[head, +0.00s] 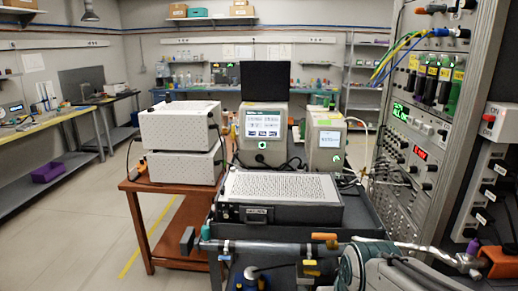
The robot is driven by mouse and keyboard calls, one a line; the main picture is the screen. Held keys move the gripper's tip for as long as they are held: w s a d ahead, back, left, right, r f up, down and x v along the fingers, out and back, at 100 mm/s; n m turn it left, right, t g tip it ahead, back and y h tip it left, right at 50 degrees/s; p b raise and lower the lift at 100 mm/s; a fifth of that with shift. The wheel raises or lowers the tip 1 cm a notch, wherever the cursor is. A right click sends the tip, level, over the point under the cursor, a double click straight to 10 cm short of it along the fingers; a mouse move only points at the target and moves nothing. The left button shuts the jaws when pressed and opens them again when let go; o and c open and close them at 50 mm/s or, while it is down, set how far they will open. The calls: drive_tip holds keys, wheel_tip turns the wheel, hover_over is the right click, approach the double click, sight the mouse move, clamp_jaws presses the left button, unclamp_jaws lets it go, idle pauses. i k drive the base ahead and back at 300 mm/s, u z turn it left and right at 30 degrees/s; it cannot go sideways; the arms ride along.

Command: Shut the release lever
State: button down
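A grey horizontal tube assembly (275,247) with a dark block at its left end lies across the front of the black cart. A small orange handle (325,237) sits on top of this tube toward its right. A small yellow handle (311,263) sits just below the tube. I cannot tell which of these is the release lever, nor whether it stands open or shut. My gripper cannot be made out in the head view.
A perforated metal box (282,187) sits on the cart behind the tube. Two display instruments (262,133) (325,143) stand behind it. A rounded grey-teal body (385,268) fills the lower right. A tall rack (425,110) stands at right. Open floor (75,235) lies at left.

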sight(306, 272)
drive_tip(key=u, duration=2.3)
drive_tip(key=k, duration=0.85)
drive_tip(key=z, duration=2.35)
